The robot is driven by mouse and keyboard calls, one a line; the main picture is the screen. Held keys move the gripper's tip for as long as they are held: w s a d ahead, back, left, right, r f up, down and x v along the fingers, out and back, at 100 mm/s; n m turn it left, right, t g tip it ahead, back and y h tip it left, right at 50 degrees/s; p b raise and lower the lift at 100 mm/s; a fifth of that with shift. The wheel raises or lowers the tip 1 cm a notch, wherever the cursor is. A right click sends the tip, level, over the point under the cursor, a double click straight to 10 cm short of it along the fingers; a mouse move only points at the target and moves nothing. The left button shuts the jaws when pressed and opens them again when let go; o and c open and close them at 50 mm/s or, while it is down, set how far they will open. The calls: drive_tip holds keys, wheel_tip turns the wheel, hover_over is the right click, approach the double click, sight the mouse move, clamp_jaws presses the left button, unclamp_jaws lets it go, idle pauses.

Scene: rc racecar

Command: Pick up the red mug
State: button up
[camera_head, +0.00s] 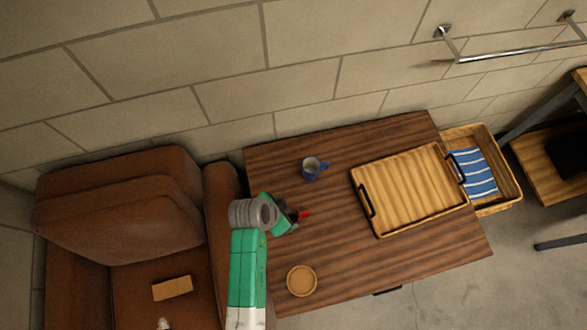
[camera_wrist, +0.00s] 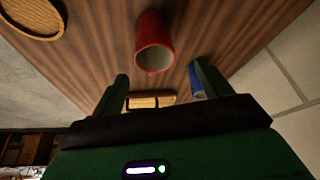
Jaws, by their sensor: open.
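The red mug (camera_wrist: 154,42) shows in the wrist view just beyond my fingertips, its open rim facing the camera. In the head view only a small red part (camera_head: 304,214) shows past my gripper (camera_head: 286,214), which hides the rest. In the wrist view my gripper (camera_wrist: 161,75) is open, with its two green fingers apart and nothing held between them. The mug appears in line with the gap between the fingers; I cannot tell whether they touch it. No handle of the red mug can be made out.
A blue mug (camera_head: 311,170) stands behind my gripper on the wooden table (camera_head: 400,260). A wooden tray (camera_head: 405,188) with dark handles lies to the right. A round wooden coaster (camera_head: 301,281) is near the front. A brown armchair (camera_head: 120,205) adjoins the table's left side.

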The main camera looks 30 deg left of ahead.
sight(296, 215)
drive_tip(key=shift+s+b+x, duration=0.2)
drive_tip(key=shift+x, duration=1.85)
drive_tip(key=shift+s+b+x, duration=0.15)
drive_tip(key=shift+s+x, duration=0.05)
drive_tip(key=shift+x, duration=1.85)
drive_tip(key=shift+d+f, duration=0.1)
drive_tip(key=shift+d, duration=0.05)
drive_tip(key=c, duration=1.2)
drive_tip(key=shift+r, duration=0.4)
drive_tip(key=r, duration=0.3)
drive_tip(key=shift+s+d, duration=0.15)
drive_tip(key=shift+s, duration=0.1)
drive_tip(key=s+d, duration=0.2)
drive_tip(key=s, duration=0.2)
drive_tip(key=s+d+r, duration=0.1)
drive_tip(key=s+d, duration=0.1)
drive_tip(key=s, duration=0.3)
drive_tip(key=s+d, duration=0.2)
drive_tip(key=s, duration=0.3)
drive_tip(key=shift+d+r, duration=0.15)
drive_tip(key=shift+d, duration=0.2)
